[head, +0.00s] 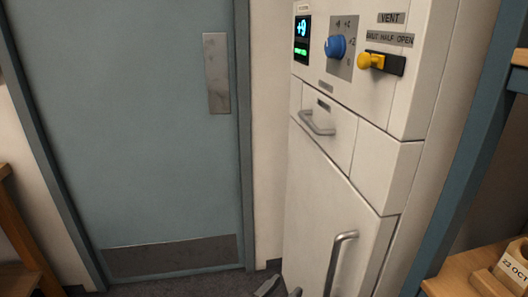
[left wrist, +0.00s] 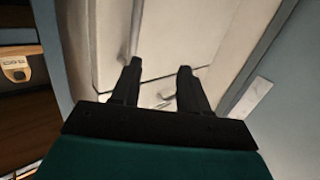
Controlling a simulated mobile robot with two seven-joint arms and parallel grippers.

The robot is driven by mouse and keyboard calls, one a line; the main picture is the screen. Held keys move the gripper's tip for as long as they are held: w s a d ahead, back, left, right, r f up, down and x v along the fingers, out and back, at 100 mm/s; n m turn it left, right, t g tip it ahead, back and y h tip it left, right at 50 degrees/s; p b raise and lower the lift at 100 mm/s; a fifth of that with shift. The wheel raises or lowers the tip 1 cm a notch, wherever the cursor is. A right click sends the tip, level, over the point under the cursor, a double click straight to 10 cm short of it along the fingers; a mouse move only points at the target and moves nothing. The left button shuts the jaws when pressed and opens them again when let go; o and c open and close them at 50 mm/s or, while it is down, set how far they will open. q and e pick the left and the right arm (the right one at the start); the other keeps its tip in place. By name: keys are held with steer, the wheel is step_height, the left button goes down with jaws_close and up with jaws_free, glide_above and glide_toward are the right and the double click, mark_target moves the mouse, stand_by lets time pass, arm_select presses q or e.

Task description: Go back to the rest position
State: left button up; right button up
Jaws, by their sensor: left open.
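My left gripper (head: 277,288) shows only as a dark tip at the bottom edge of the head view, just in front of the white cabinet's lower part. In the left wrist view my left gripper (left wrist: 158,68) has its two black fingers spread, with nothing between them. Behind the fingers is the white cabinet front with a silver handle (left wrist: 135,28). The fingers look clear of the cabinet, but the exact gap cannot be told. My right gripper is in neither view.
The white cabinet (head: 330,215) carries a lit display (head: 302,40), a blue knob (head: 335,47) and a yellow vent handle (head: 371,61) at its slot's left end. Its drawer and lower door look shut. A blue-grey door (head: 130,130) stands left. A wooden shelf (head: 455,277) is at right.

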arm_select(q)
steer(key=s+a+f+n+g+y, duration=0.1)
steer(key=s+a+f+y, duration=0.3)
steer(key=a, duration=0.7)
steer(key=s+a+f+n+g+y, duration=0.1)
steer(key=s+a+f+n+y, duration=0.2)
steer(key=s+a+f, duration=0.5)
steer(key=s+a+y, duration=0.1)
steer(key=a, duration=0.2)
steer(key=shift+s+n+g+y, duration=0.25)
steer(key=shift+n+g+y, duration=0.05)
steer(key=shift+y, duration=0.1)
